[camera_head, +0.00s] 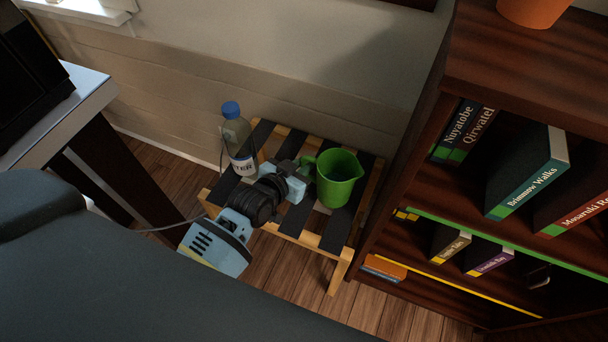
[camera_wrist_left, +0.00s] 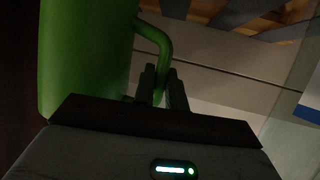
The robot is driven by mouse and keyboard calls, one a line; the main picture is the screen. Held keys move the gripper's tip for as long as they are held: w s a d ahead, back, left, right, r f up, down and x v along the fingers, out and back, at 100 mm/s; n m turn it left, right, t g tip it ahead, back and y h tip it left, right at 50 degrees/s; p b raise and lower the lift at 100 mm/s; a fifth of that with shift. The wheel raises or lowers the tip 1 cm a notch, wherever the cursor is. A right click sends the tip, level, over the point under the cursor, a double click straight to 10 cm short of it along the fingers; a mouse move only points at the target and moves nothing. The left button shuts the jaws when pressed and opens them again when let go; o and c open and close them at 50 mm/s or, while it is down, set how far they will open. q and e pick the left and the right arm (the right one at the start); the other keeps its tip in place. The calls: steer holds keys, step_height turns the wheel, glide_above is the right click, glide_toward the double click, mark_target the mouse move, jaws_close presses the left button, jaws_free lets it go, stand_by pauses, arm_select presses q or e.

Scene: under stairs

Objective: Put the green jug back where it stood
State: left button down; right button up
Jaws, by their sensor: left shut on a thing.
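The green jug (camera_head: 340,178) is upright over the right part of a small slatted wooden stool (camera_head: 333,238). I cannot tell whether its base touches the slats. My left gripper (camera_head: 303,167) comes in from the left and is shut on the jug's handle. In the left wrist view the jug (camera_wrist_left: 85,60) fills the left side, and its handle runs down between the two fingers (camera_wrist_left: 163,90). My right gripper is not in view.
A water bottle with a blue cap (camera_head: 238,140) stands on the stool's left part, close to my left arm. A dark bookshelf (camera_head: 420,130) with several books rises right of the stool. A white-topped table (camera_head: 85,95) is at the left. The wall is behind.

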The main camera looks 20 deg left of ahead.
arm_select(q)
steer(key=shift+f+b, duration=0.45)
steer(key=shift+f, duration=1.4)
steer(key=c, duration=1.9)
jaws_free()
steer(key=shift+f, duration=0.2)
steer(key=o, duration=0.5)
steer(key=shift+c, duration=0.2)
steer(key=shift+r, duration=0.2)
steer(key=p+v, duration=0.2)
steer(key=v, duration=1)
